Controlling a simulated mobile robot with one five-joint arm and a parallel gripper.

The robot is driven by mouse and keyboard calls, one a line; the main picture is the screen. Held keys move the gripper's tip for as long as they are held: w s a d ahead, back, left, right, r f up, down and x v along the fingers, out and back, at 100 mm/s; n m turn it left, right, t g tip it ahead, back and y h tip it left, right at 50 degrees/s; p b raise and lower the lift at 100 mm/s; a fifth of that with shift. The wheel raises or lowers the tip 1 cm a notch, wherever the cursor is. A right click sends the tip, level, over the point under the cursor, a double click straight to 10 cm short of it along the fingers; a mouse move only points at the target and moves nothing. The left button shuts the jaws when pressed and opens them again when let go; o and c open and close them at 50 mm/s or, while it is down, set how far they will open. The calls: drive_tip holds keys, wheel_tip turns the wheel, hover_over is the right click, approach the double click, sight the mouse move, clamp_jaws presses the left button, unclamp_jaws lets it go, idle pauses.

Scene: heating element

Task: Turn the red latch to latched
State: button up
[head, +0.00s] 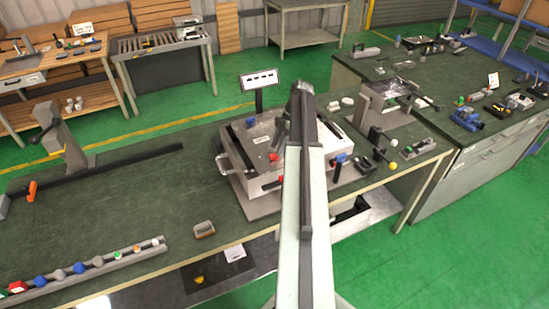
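A metal box-shaped fixture (253,180) stands on the green bench top in the middle of the head view. Two small red parts show on it: one on its upper face (273,157) and one low near its front edge (281,180), beside my arm. I cannot tell which is the red latch or how it is set. My arm reaches up from the bottom over the fixture and hides part of it. A dark end piece, seemingly my gripper (280,132), hangs above the fixture's upper face; its fingers are too small and dark to make out.
A small display (260,78) stands behind the fixture. Blue knobs (340,157), levers and small devices sit to the right. A rail of coloured buttons (80,270) lies at front left. The bench top left of the fixture is mostly clear.

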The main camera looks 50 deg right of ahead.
sight(277, 157)
drive_tip(key=b+x, duration=0.1)
drive_tip(key=x, duration=0.2)
drive_tip(key=shift+s+d, duration=0.1)
drive_tip(key=shift+r, duration=0.15)
clamp_jaws()
